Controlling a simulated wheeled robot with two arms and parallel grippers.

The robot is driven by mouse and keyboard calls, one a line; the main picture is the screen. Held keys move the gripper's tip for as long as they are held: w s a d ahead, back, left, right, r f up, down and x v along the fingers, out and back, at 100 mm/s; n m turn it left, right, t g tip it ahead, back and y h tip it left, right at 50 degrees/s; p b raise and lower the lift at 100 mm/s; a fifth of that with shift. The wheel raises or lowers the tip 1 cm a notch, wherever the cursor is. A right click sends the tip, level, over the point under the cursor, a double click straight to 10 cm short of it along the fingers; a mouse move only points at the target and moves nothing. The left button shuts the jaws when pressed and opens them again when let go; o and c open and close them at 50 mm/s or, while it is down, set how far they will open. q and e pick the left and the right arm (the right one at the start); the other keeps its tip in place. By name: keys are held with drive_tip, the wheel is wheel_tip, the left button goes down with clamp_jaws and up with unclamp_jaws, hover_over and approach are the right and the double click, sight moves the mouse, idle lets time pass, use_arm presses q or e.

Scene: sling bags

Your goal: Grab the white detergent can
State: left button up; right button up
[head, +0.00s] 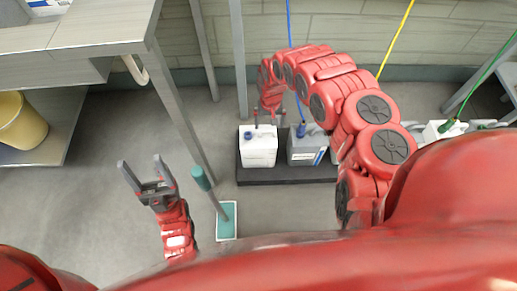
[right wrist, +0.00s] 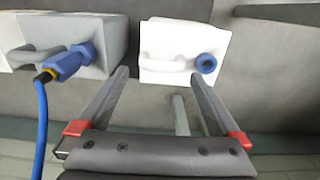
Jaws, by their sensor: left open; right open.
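The white detergent can (head: 259,152) stands on a dark low platform (head: 290,175), with a blue cap on its top. In the right wrist view the white can (right wrist: 165,68) shows its moulded handle and blue cap, just past my fingertips. My right gripper (head: 266,117) is open over the can's top at its far side. In the right wrist view its two fingers (right wrist: 160,74) are spread, and nothing is held between them. I cannot tell whether they touch the can. My left gripper (head: 143,175) is open and empty at the lower left, above the floor.
A grey can (head: 303,150) with a blue hose fitting stands right beside the white can. A green-hosed white can (head: 437,132) is further right.

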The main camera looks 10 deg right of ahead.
sight(268, 130)
wheel_tip(268, 130, down, 6)
drive_tip(key=shift+w+a+r+b, duration=0.15)
drive_tip(key=shift+r+b, duration=0.1)
drive_tip(key=shift+b, duration=0.95)
drive_tip(key=shift+r, duration=0.1)
clamp_jaws()
